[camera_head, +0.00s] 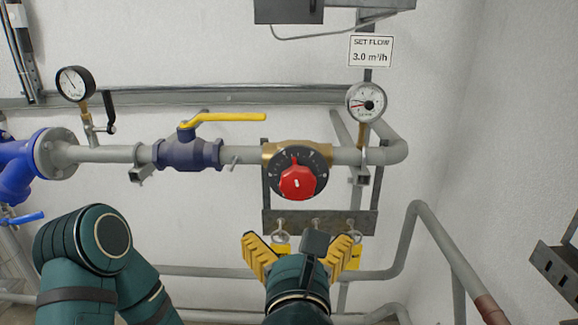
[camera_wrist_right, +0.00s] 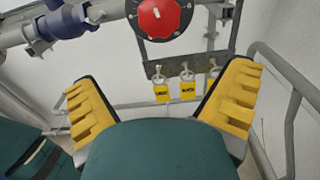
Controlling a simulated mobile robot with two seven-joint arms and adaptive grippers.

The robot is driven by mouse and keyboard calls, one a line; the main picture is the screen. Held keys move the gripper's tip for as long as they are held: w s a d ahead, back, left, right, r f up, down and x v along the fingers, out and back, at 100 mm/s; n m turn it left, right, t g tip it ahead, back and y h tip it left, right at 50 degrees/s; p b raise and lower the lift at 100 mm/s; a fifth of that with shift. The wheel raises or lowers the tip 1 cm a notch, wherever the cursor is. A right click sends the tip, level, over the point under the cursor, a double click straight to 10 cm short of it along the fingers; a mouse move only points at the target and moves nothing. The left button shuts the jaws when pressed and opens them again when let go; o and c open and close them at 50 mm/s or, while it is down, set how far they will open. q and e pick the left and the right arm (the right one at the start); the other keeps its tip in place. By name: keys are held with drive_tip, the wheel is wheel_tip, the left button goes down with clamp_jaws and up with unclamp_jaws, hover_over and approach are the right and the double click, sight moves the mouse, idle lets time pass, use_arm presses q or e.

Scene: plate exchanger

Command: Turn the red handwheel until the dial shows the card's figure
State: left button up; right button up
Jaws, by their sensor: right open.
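The red handwheel (camera_head: 297,183) sits on a black numbered ring (camera_head: 318,160) on a brass valve body in the pipe. It also shows at the top of the right wrist view (camera_wrist_right: 158,17). A white round dial (camera_head: 367,102) with a dark hub and a red needle pointing left stands right of it; its figures are too small to read. The white card (camera_head: 371,51) above reads "SET FLOW 3.0 m³/h". My right gripper (camera_head: 298,241) is open and empty, below and apart from the handwheel, its yellow fingers spread. My left gripper is out of view.
A yellow lever valve (camera_head: 222,117) and a black-rimmed gauge (camera_head: 75,83) are to the left on the pipe. Small valves with yellow tags (camera_wrist_right: 187,95) hang from a bracket (camera_head: 375,222) below the handwheel. A grey pipe (camera_head: 445,245) bends down at the right.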

sight(298, 186)
drive_tip(key=w, duration=0.4)
drive_tip(key=w+r+m+p, duration=0.1)
drive_tip(key=w, duration=0.3)
drive_tip(key=w+r+m+p, duration=0.1)
drive_tip(key=w, duration=0.3)
drive_tip(key=shift+w+r, duration=0.1)
drive_tip(key=shift+w, duration=0.3)
drive_tip(key=c, duration=1.2)
